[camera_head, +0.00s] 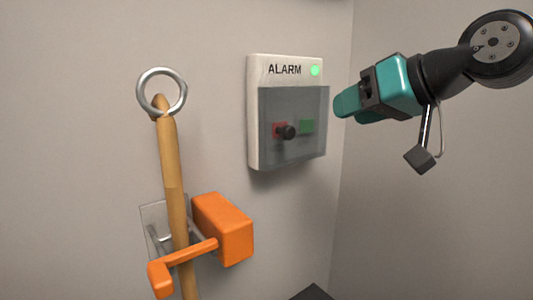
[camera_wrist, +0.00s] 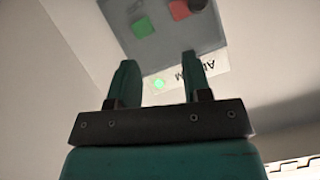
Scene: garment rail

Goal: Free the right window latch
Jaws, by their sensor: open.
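No window or window latch can be made out in either view. My gripper (camera_head: 345,105) is at the right of the head view, beside the alarm box and pointing toward it. In the wrist view my gripper (camera_wrist: 160,65) has its two teal fingers apart with nothing between them. A wooden pole (camera_head: 172,170) with a metal ring (camera_head: 162,92) at its top stands at the left, in front of the wall. An orange block with a bent arm (camera_head: 223,228) sits at the pole, its arm crossing in front of it.
A white alarm box (camera_head: 254,130) on the wall has a lit green lamp (camera_head: 315,70) and a clear cover (camera_head: 295,105) over red and green buttons, with a black knob (camera_head: 288,132). The box also appears upside down in the wrist view (camera_wrist: 215,62). A wall corner lies right of it.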

